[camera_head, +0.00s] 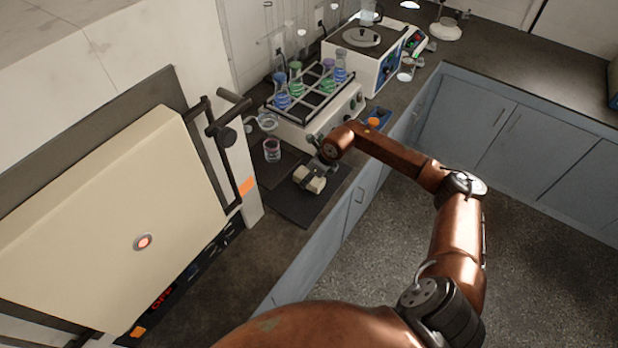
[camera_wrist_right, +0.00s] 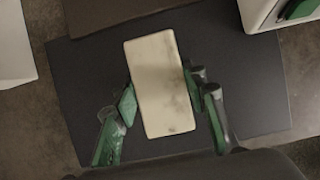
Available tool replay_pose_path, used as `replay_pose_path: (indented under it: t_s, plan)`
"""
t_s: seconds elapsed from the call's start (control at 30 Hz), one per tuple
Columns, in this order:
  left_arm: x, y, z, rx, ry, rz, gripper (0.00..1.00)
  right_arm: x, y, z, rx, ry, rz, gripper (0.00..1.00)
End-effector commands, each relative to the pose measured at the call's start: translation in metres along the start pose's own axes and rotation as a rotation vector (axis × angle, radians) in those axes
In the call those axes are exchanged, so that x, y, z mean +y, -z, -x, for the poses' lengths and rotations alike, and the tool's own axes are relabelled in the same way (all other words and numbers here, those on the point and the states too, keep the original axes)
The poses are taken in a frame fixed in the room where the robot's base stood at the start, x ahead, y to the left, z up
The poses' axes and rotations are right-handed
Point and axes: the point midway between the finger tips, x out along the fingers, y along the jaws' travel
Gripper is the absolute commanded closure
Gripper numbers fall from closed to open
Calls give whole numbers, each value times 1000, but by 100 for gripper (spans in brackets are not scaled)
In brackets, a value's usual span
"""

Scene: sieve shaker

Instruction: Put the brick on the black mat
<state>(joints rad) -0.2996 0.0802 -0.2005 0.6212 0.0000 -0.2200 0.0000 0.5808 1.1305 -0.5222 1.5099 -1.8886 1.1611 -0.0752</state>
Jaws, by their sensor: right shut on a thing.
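The brick (camera_wrist_right: 158,85) is a pale cream block. It lies between the fingers of my right gripper (camera_wrist_right: 160,97) in the right wrist view, with a green pad against each long side. The gripper is shut on it. In the head view the brick (camera_head: 310,180) shows at the end of my right arm, over the black mat (camera_head: 287,204). The mat (camera_wrist_right: 250,100) fills most of the ground behind the brick in the wrist view. I cannot tell whether the brick touches the mat. My left gripper is not in view.
A shaker (camera_head: 318,128) with several flasks of coloured liquid stands beyond the mat. A small beaker (camera_head: 272,150) stands near the mat's far edge. A large cream oven door (camera_head: 110,220) with a dark handle is at the left. The counter's front edge runs close beside the mat.

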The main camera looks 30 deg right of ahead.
Motion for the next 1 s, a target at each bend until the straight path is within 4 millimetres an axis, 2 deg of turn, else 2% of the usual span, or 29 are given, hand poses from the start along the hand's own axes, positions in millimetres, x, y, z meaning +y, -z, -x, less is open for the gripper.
replay_pose_path:
  t_s: [0.3,0.33,0.53,0.83,1.0]
  plan:
    - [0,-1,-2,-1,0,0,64,0,0,-2,-2,1,0,95]
    - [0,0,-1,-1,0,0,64,0,0,-2,-1,1,0,59]
    - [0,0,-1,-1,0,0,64,0,0,-1,-1,1,0,45]
    - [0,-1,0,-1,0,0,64,0,0,0,-1,0,0,43]
    - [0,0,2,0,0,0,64,0,-1,15,-2,2,1,43]
